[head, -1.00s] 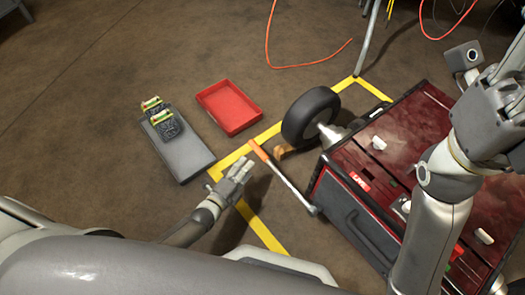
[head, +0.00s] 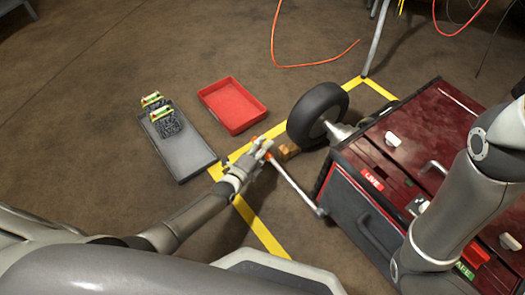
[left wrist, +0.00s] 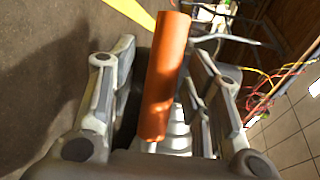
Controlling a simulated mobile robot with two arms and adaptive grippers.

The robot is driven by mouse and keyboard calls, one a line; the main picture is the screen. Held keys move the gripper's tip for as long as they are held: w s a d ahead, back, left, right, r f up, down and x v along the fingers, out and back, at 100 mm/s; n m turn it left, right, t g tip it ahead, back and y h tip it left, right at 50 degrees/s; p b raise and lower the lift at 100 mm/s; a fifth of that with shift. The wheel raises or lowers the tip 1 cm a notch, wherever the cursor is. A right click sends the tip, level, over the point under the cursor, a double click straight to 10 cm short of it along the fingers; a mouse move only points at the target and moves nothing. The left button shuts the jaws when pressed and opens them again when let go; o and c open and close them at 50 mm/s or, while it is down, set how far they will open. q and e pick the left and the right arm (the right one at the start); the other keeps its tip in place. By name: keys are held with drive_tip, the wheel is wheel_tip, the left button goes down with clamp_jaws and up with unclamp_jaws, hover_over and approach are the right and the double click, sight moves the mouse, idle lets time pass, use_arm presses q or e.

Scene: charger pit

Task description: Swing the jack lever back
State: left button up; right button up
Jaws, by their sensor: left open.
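The jack lever (head: 297,185) is a silver rod that slants from the red cart's lower front corner up to an orange grip. My left gripper (head: 262,150) is at the grip end, which its fingers partly hide in the head view. In the left wrist view the orange grip (left wrist: 167,75) lies between the fingers of my left gripper (left wrist: 165,60). The fingers are spread on both sides of it, and I see gaps, so it is not clamped. My right arm shows at the right edge; its gripper is out of frame.
The red cart (head: 400,150) with LIVE and SAFE labels stands at right, a black wheel (head: 318,112) beside it. A red tray (head: 232,106) and a grey tray (head: 186,150) lie on the floor at left. An orange cable (head: 300,65) lies behind.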

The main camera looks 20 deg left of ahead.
use_arm(q)
drive_tip(key=shift+w, duration=0.15)
clamp_jaws()
drive_tip(key=shift+r, duration=0.1)
idle(0.3)
